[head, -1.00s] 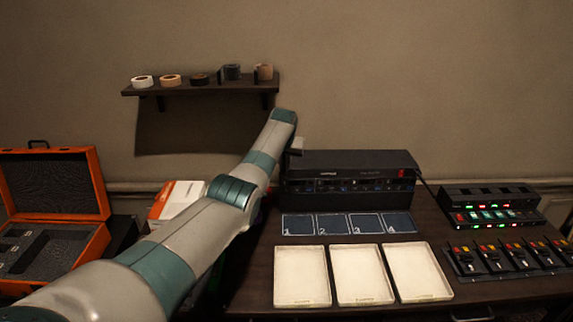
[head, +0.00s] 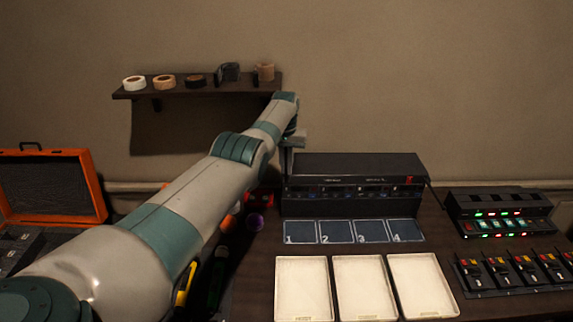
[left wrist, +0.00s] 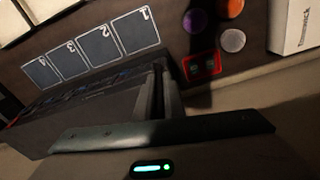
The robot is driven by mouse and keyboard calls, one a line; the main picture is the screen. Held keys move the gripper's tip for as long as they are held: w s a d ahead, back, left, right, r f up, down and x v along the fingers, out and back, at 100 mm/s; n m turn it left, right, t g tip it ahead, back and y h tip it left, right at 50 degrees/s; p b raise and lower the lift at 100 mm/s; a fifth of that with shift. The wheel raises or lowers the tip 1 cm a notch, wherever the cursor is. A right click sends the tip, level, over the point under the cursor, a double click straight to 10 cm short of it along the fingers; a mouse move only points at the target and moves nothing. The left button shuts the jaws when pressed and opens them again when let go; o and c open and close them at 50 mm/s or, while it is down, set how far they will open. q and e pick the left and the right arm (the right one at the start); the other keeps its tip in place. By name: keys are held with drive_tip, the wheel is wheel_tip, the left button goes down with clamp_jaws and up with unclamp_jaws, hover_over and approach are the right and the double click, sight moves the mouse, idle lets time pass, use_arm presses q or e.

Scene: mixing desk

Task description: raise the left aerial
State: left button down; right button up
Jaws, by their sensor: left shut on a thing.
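The black receiver unit (head: 350,172) stands on the desk against the wall, and its front also shows in the left wrist view (left wrist: 95,100). My left gripper (head: 291,148) is at the receiver's left end, at and just above its top edge, mostly behind my own arm. In the left wrist view my left fingers (left wrist: 161,93) are closed together around a thin dark upright piece, which looks like the left aerial. The aerial's outline is hard to make out, and its length is hidden by the fingers. My right gripper is not in view.
Numbered dark squares (head: 351,232) and pale trays (head: 365,285) lie before the receiver. A lit panel (head: 500,224) and sliders (head: 511,268) stand at right. A shelf with tape rolls (head: 195,81) is above. An open orange case (head: 50,185) is at left.

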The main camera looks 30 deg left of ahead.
use_arm(q)
drive_tip(key=c, duration=1.9)
unclamp_jaws()
drive_tip(key=shift+o, duration=0.3)
drive_tip(key=shift+w+f, duration=0.1)
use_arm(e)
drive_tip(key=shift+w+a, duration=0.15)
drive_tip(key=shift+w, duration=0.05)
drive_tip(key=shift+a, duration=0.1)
